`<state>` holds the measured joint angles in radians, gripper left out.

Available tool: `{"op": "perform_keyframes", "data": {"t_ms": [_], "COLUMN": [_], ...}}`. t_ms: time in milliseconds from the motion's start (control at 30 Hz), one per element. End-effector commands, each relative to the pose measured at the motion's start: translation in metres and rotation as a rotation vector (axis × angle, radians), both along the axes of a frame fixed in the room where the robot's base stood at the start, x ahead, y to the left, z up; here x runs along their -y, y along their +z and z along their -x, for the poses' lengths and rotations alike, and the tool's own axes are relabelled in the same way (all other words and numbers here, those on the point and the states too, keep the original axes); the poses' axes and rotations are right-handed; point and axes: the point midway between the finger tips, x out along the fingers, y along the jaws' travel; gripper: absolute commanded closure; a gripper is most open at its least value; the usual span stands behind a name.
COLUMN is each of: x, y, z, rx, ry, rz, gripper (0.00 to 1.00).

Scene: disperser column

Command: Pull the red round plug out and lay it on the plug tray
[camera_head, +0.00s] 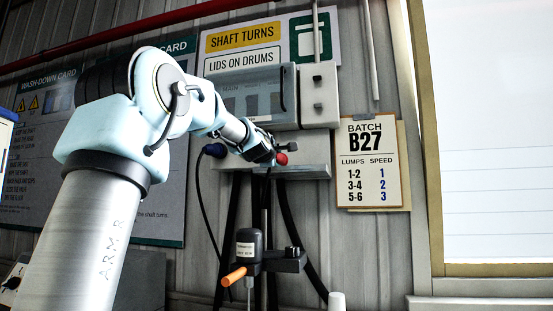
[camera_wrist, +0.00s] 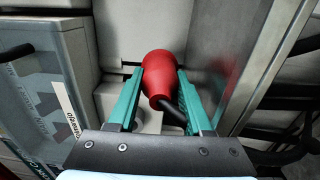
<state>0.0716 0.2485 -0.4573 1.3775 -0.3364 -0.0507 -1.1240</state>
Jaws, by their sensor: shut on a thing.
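The red round plug (camera_wrist: 161,76) sits between the two teal fingers of my gripper (camera_wrist: 158,95) in the wrist view, and the fingers are shut on it. A dark cable runs from the plug's near end toward the gripper's base. In the head view the red plug (camera_head: 282,159) shows just beside my gripper (camera_head: 270,155), at the grey shelf below the panel box. I cannot tell whether the plug is still seated in a socket, as its far end is hidden. I cannot make out the plug tray for certain; the grey ledge (camera_head: 315,171) under the plug may be it.
A grey panel box (camera_head: 262,95) is above. Below stands a dark device with an orange handle (camera_head: 234,276). Dark hoses hang beneath the ledge. A batch card (camera_head: 369,163) hangs at the right.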

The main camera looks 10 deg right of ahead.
Motion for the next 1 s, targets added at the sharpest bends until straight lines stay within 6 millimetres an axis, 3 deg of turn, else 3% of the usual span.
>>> {"op": "perform_keyframes", "data": {"t_ms": [33,333,1000], "x": [0.002,-0.002,-0.048], "y": [-0.019,-0.021,-0.014], "z": [-0.004,0.000,0.081], "rx": [-0.029,-0.029,-0.010], "ry": [-0.005,-0.004,0.003], "rz": [-0.012,-0.012,-0.003], "gripper": [0.48,0.15,0.15]}}
